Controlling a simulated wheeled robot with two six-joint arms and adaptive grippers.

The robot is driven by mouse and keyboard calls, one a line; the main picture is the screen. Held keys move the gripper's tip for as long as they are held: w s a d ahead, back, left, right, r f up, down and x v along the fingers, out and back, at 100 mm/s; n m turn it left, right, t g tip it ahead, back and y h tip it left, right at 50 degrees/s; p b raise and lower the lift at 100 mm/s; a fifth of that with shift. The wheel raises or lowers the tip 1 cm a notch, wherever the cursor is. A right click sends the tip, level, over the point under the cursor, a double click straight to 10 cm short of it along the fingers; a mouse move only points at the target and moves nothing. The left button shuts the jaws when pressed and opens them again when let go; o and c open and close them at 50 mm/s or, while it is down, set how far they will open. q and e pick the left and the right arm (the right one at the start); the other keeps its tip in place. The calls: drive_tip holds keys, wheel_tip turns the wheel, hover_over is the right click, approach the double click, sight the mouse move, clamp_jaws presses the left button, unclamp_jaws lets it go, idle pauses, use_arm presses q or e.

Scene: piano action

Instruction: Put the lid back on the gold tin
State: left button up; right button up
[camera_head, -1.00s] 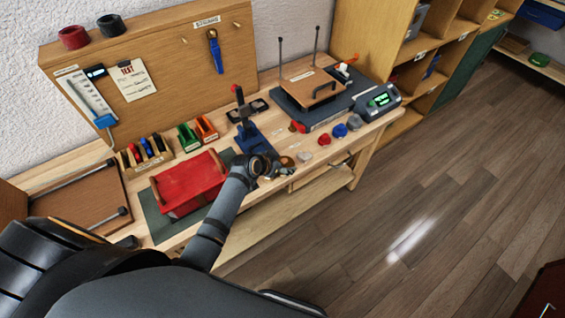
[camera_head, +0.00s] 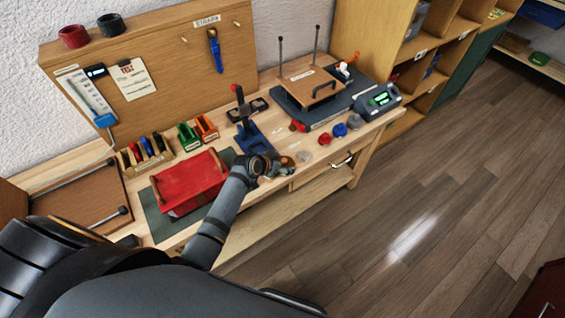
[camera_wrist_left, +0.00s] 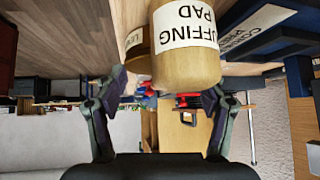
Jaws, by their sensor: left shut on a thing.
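My left gripper (camera_head: 268,178) is low over the front edge of the workbench. In the left wrist view, its two dark fingers (camera_wrist_left: 165,90) are on either side of a gold cylinder (camera_wrist_left: 187,68) with a white label that reads in part "UFFING PAD". The gripper is shut on this gold piece. I cannot tell whether it is the tin's body or its lid. A second gold piece (camera_wrist_left: 136,42) with a label shows partly behind it. In the head view, a small gold round piece (camera_head: 288,161) lies just right of the gripper. My right gripper is not in view.
A red box (camera_head: 188,183) stands on a green mat left of the gripper. A blue stand (camera_head: 254,140) is just behind it. Small red (camera_head: 325,135), blue (camera_head: 340,130) and grey pieces lie to the right, before a dark platform (camera_head: 325,108).

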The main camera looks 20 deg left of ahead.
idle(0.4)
use_arm(q)
drive_tip(key=o, duration=1)
drive_tip(key=shift+o, duration=0.4)
drive_tip(key=shift+r, duration=0.15)
wheel_tip(320, 180, up, 7)
drive_tip(key=p, duration=0.7)
clamp_jaws()
